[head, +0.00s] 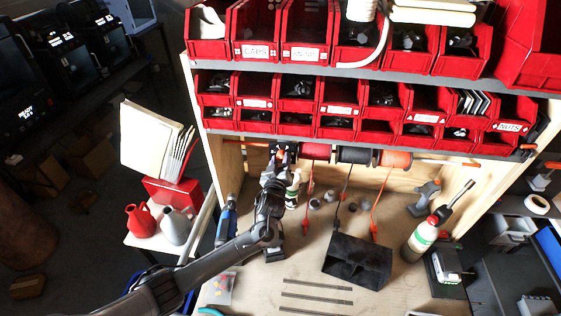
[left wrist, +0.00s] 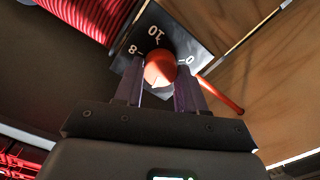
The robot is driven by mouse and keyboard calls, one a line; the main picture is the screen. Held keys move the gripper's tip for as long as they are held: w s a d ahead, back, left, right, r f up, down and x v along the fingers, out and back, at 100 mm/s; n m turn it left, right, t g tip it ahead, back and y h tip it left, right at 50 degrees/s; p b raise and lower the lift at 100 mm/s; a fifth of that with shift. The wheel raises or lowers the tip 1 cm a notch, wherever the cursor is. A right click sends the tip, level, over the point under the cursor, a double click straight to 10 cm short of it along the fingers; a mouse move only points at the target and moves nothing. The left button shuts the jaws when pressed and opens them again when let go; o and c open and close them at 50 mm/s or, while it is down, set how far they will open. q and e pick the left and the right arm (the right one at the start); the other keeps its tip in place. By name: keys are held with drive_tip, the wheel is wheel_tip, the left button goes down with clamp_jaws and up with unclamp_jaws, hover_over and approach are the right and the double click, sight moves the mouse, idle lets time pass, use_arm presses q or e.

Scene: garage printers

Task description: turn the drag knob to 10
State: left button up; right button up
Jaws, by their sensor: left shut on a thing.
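The drag knob (left wrist: 160,67) is a round orange-red knob in the left wrist view. It sits on a black dial plate (left wrist: 183,42) with white marks 8, 10 and 0 visible around it. The 10 is just above the knob, the 8 to its left and the 0 to its right. My left gripper (left wrist: 158,78) has its two dark purple fingers on either side of the knob, shut on it. In the head view my left gripper (head: 283,160) is at the left end of the spool row and hides the knob. I cannot tell which mark the knob points at. My right gripper is out of view.
Red (head: 316,151), dark (head: 357,155) and orange (head: 396,159) spools hang right of the gripper. Red bins (head: 338,95) fill the shelves above. A black box (head: 357,260), a glue bottle (head: 420,238) and a blue-handled tool (head: 226,222) stand on the bench.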

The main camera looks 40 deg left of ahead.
use_arm(q)
drive_tip(key=m+p, duration=0.1)
drive_tip(key=m, duration=0.2)
drive_tip(key=shift+m, duration=0.4)
drive_tip(key=m+p, duration=0.2)
drive_tip(key=m, duration=0.2)
drive_tip(key=shift+r+m, duration=0.1)
drive_tip(key=shift+m, duration=0.2)
drive_tip(key=m+p, duration=0.2)
drive_tip(key=m, duration=0.1)
drive_tip(key=shift+d+m, duration=0.1)
drive_tip(key=shift+m, duration=0.2)
drive_tip(key=m+p, duration=0.1)
drive_tip(key=m, duration=0.2)
drive_tip(key=shift+m, duration=0.3)
drive_tip(key=m+p, duration=0.2)
drive_tip(key=m, duration=0.1)
drive_tip(key=shift+m, duration=0.3)
drive_tip(key=m+p, duration=0.1)
drive_tip(key=m, duration=0.2)
drive_tip(key=shift+m, duration=0.3)
drive_tip(key=m+p, duration=0.2)
drive_tip(key=m, duration=0.2)
drive_tip(key=shift+f+m+p, duration=0.15)
drive_tip(key=shift+m+p, duration=0.05)
drive_tip(key=shift+m, duration=0.65)
drive_tip(key=shift+f+m+p, duration=0.15)
drive_tip(key=shift+m+p, duration=0.05)
drive_tip(key=shift+m, duration=0.65)
